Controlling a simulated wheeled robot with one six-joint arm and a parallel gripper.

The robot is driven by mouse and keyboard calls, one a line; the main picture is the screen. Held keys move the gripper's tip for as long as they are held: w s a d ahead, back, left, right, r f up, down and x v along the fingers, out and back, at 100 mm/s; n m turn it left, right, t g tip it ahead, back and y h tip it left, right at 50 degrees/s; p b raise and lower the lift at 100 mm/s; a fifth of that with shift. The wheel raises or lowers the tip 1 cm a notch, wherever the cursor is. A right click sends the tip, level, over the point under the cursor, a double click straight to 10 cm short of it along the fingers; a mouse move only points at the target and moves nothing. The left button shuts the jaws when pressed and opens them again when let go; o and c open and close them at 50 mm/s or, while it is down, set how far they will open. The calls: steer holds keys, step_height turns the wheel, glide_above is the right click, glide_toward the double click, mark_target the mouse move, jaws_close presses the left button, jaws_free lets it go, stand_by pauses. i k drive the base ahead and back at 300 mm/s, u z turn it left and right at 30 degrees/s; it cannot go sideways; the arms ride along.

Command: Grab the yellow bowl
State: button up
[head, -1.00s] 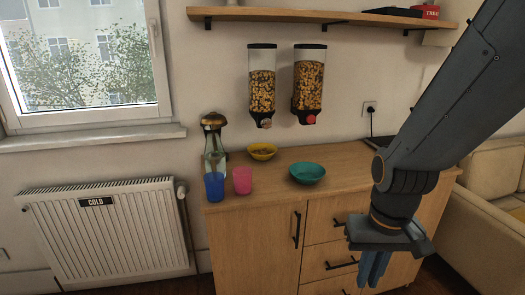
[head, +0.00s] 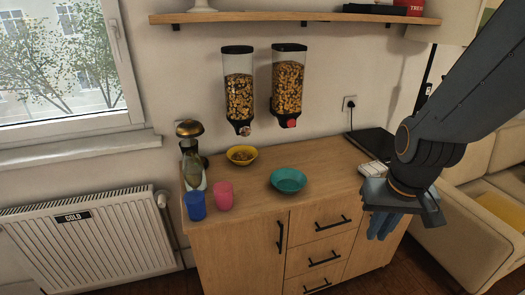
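The yellow bowl (head: 242,155) stands upright at the back of the wooden counter, near the wall, with brownish food in it. My gripper (head: 382,228) hangs at the right, fingers pointing down, in front of the counter's right part and well apart from the bowl. Its blue fingers look close together, but the gap between them is not clear. I see nothing held in it.
A teal bowl (head: 288,180) stands right of the yellow one. A blue cup (head: 195,205), a pink cup (head: 222,195) and a glass pitcher (head: 193,165) stand left. Two cereal dispensers (head: 287,85) hang above. A dark laptop-like slab (head: 368,148) lies at the right.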

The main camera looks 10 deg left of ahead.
mark_target(252, 150)
steer(key=z, duration=0.05)
steer(key=i, duration=1)
steer(key=u, duration=0.4)
